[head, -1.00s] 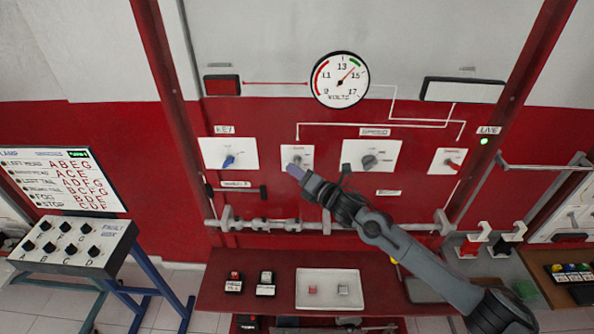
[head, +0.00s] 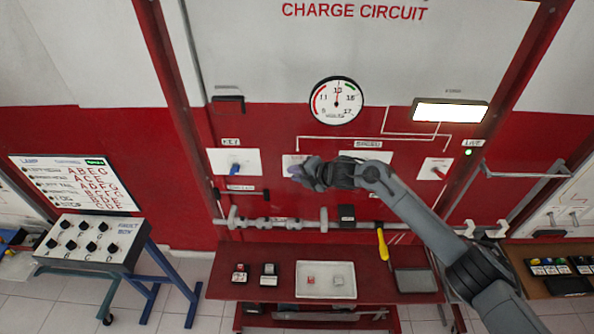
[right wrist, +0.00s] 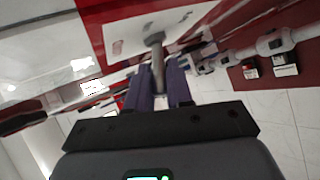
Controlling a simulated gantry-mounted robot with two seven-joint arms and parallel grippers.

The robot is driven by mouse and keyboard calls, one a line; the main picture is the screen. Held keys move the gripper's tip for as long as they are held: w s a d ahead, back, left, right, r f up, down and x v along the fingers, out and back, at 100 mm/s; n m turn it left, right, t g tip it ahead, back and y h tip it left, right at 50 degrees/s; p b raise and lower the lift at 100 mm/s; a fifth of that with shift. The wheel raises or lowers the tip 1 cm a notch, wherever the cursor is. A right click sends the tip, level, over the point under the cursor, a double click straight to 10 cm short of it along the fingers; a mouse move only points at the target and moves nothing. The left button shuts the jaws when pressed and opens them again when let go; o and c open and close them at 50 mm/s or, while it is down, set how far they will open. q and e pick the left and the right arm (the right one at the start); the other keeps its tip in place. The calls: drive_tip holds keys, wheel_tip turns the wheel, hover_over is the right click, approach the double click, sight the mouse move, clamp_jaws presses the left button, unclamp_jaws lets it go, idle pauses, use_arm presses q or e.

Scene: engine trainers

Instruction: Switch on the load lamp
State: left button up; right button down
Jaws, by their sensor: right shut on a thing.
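The load lamp (head: 449,111) is a wide panel at the upper right of the board in the head view, and it glows bright white. A white switch plate (head: 289,160) sits in the middle left of the board, mostly hidden by my right gripper (head: 298,173). In the right wrist view my right gripper (right wrist: 160,72) has its purple fingers shut on a grey metal toggle lever (right wrist: 157,55), which stands out from the white plate (right wrist: 130,35). My left gripper is not in view.
A voltmeter (head: 336,101) reads about 13. A blue key switch (head: 234,168) is left of my gripper and a red switch (head: 438,173) is to the right. A shelf below holds a white tray (head: 310,295) and a yellow-handled tool (head: 383,243). A fault box (head: 100,222) stands at left.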

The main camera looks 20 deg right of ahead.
drive_tip(key=shift+w+r+g, duration=0.1)
drive_tip(key=shift+r+g, duration=0.05)
drive_tip(key=shift+g, duration=0.15)
idle(0.4)
drive_tip(key=c, duration=1.1)
unclamp_jaws()
drive_tip(key=shift+d, duration=0.1)
drive_tip(key=shift+s+d+r, duration=0.2)
drive_tip(key=shift+s+r, duration=0.05)
drive_tip(key=shift+s, duration=0.1)
drive_tip(key=b+v, duration=0.1)
drive_tip(key=v, duration=0.9)
drive_tip(key=shift+b, duration=0.35)
drive_tip(key=shift+w, duration=0.1)
